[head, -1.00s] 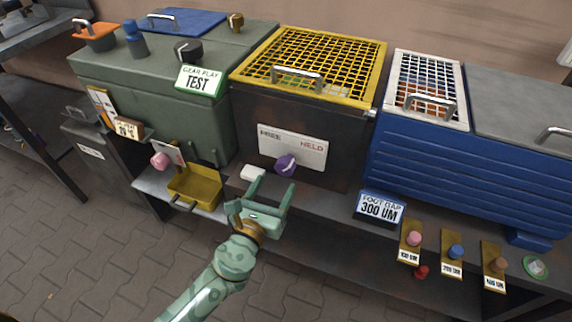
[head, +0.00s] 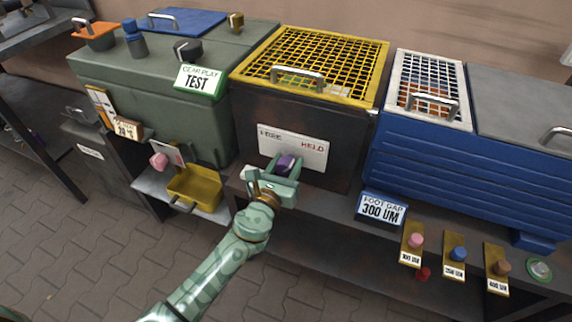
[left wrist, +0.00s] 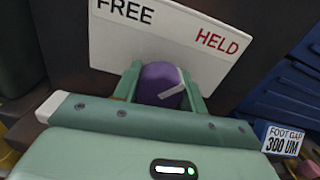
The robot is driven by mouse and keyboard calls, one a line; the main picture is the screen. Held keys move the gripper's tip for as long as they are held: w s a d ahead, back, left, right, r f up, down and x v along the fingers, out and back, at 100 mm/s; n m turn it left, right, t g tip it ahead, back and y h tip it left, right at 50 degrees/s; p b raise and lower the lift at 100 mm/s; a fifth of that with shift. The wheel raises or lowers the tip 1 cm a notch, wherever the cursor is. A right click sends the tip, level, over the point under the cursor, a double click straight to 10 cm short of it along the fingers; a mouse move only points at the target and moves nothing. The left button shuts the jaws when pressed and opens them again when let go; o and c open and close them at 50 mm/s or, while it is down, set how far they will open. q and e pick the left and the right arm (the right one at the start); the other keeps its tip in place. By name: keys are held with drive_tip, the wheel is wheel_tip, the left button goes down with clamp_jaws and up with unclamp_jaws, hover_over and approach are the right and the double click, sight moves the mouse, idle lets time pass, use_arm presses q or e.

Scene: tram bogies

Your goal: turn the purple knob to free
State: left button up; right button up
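The purple knob (head: 286,162) sits at the lower edge of a white plate (head: 310,150) on the front of the dark box with the yellow mesh lid. In the left wrist view the knob (left wrist: 158,84) has a pale pointer mark slanting up and right, toward the red word HELD (left wrist: 217,41). The black word FREE (left wrist: 124,11) is at the plate's left. My left gripper (head: 284,170) has one finger on each side of the knob. In the left wrist view the fingers (left wrist: 161,88) appear to touch its sides. My right gripper is not in view.
A blue box (head: 470,170) and a FOOT GAP sign (head: 381,208) stand to the right. A dark shelf edge runs below the boxes.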

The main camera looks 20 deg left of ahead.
use_arm(q)
drive_tip(key=shift+n, duration=0.3)
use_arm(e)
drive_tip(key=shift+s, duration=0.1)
use_arm(q)
drive_tip(key=shift+f+n, duration=0.1)
drive_tip(key=shift+n, duration=0.4)
drive_tip(key=shift+n+b, duration=0.4)
drive_tip(key=shift+n, duration=0.4)
drive_tip(key=n, duration=0.3)
drive_tip(key=shift+n+b, duration=0.35)
drive_tip(key=shift+n, duration=0.05)
drive_tip(key=n, duration=0.2)
drive_tip(key=shift+n, duration=0.3)
drive_tip(key=n, duration=0.4)
drive_tip(key=shift+a+n, duration=0.1)
drive_tip(key=shift+n, duration=0.9)
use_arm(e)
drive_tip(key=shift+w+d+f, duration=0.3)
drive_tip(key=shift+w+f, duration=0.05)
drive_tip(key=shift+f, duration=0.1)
use_arm(q)
drive_tip(key=shift+f+n, duration=0.1)
drive_tip(key=shift+n, duration=0.2)
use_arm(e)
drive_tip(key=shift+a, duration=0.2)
